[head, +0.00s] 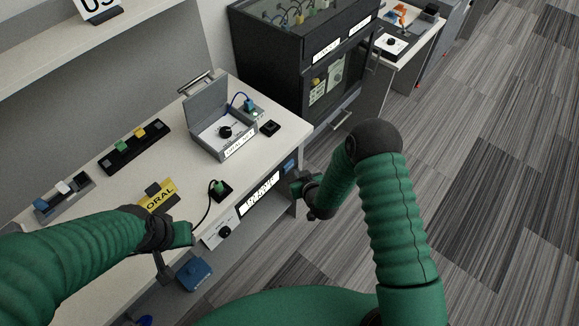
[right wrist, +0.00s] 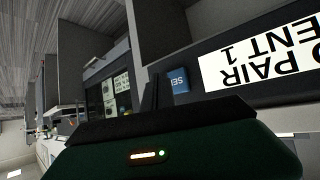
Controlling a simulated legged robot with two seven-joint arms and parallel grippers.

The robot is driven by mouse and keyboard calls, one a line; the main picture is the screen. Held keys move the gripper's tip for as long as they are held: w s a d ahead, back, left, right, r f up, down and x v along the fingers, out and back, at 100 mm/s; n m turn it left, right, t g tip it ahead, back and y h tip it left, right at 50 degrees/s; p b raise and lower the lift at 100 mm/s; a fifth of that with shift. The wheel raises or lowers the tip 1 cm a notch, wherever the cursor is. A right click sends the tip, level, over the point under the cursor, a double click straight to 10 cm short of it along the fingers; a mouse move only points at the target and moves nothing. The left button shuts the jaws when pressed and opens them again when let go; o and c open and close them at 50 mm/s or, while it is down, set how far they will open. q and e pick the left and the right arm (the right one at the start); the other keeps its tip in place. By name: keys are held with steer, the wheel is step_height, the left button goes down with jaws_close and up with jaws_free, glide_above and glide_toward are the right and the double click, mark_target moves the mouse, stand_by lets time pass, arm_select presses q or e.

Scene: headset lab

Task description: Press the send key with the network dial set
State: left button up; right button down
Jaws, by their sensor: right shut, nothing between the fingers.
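The blue send key (head: 289,166) sits at the right end of the desk's front face, beside a white label. In the right wrist view the blue key (right wrist: 178,80) shows upside-down letters. My right gripper (head: 297,184) is shut and empty, just in front of and below the key. In the wrist view its dark fingertips (right wrist: 154,92) are left of the key; contact cannot be told. A black dial (head: 223,231) is on a white panel at the front edge, its setting too small to read. My left gripper (head: 161,265) hangs near the front edge, its jaws unclear.
An open grey case (head: 205,103) with another dial stands on the desk (head: 176,152). A black cabinet (head: 265,75) stands to the right. A yellow card (head: 158,196) and a small black box with a cable (head: 221,190) lie nearer. Carpet at right is clear.

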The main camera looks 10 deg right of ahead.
steer(key=s+d, duration=0.1)
steer(key=s, duration=0.1)
steer(key=s+d+p, duration=0.1)
steer(key=s+d, duration=0.1)
stand_by(0.6)
stand_by(0.6)
steer(key=s+d+r+g, duration=0.2)
steer(key=s+r+g, duration=0.2)
steer(key=r, duration=0.7)
steer(key=s+r+g, duration=0.2)
steer(key=s+r, duration=0.3)
steer(key=s, duration=0.3)
steer(key=s+r+m+g+h, duration=0.1)
steer(key=s+r+g, duration=0.1)
steer(key=s+r, duration=0.3)
steer(key=s, duration=0.3)
steer(key=shift+s+d+m+p, duration=0.15)
steer(key=shift+d+m+p, duration=0.1)
steer(key=shift+m+p, duration=0.1)
